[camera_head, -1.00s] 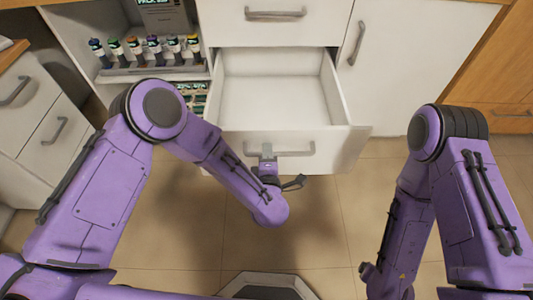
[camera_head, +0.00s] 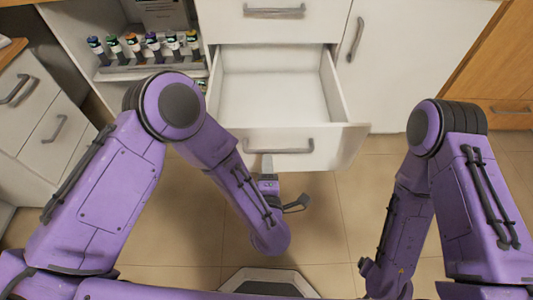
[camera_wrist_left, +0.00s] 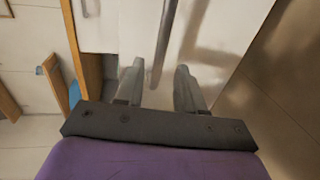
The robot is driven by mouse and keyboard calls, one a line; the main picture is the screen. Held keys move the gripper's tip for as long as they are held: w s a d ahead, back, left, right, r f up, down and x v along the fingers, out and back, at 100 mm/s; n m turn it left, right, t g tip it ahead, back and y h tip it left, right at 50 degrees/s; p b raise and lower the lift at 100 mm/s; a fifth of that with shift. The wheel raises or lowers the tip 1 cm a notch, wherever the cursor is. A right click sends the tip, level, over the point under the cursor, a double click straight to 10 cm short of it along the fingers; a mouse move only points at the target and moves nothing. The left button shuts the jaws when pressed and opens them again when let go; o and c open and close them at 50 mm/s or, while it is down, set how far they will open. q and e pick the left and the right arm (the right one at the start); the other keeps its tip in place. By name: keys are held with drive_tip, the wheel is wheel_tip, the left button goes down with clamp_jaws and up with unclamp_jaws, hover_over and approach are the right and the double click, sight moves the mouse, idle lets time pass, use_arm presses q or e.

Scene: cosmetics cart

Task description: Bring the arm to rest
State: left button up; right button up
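My left gripper (camera_head: 267,163) is just in front of the open drawer's front (camera_head: 300,162), near the left end of its grey handle (camera_head: 281,147) and lower in the picture. In the left wrist view its two fingers (camera_wrist_left: 158,87) stand apart with nothing held between them. A long grey bar, seemingly the handle (camera_wrist_left: 165,40), shows beyond the fingers. My left arm reaches in from the left, bent at the elbow. My right arm hangs folded at the right; its gripper is out of view.
The white drawer (camera_head: 275,98) is pulled out and looks empty. Several small bottles (camera_head: 150,50) stand in a rack on the shelf at the upper left. White cabinets (camera_head: 390,60) stand on both sides. The tan floor (camera_head: 335,215) before the drawer is clear.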

use_arm(q)
drive_tip(key=shift+v, duration=1.75)
drive_tip(key=s+a+f+m+g+h+p, duration=0.2)
drive_tip(key=s+a+f+m+g+p, duration=0.25)
drive_tip(key=a+f+m, duration=0.4)
drive_tip(key=s+a+r+m+g+y+p, duration=0.1)
drive_tip(key=s+a+g+y+p, duration=0.1)
drive_tip(key=s+a, duration=0.5)
drive_tip(key=s+a+r+m+g+y+p, duration=0.2)
drive_tip(key=s+a+g+p, duration=0.3)
drive_tip(key=a, duration=0.7)
drive_tip(key=shift+s+a+g, duration=0.4)
drive_tip(key=shift+s+g, duration=0.05)
drive_tip(key=shift+s, duration=0.75)
